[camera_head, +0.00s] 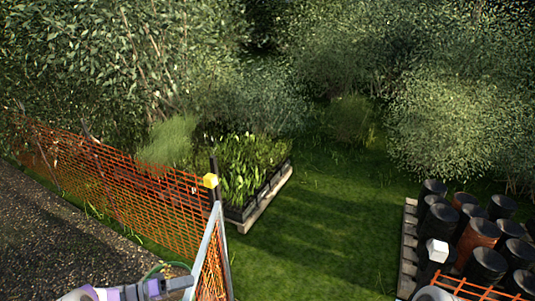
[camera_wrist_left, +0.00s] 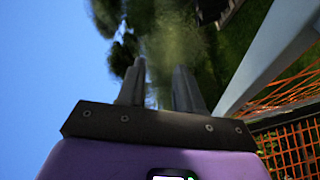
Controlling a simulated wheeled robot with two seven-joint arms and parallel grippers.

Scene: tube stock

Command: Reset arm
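My left gripper (camera_head: 180,284) comes in low at the bottom left of the head view, beside the metal frame of the orange mesh fence. In the left wrist view its two dark fingers (camera_wrist_left: 158,72) stand apart with a gap between them and nothing held. The purple wrist housing shows below them. Blue sky, blurred foliage and a slanted grey metal bar (camera_wrist_left: 265,58) lie beyond the fingers. My right gripper cannot be made out in either view.
Orange mesh fence (camera_head: 120,190) runs along the gravel path (camera_head: 60,240). Trays of green plants (camera_head: 250,165) stand behind. Black and brown tubes (camera_head: 478,238) crowd the right, near a white cube (camera_head: 437,250). Grass (camera_head: 320,225) between is clear.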

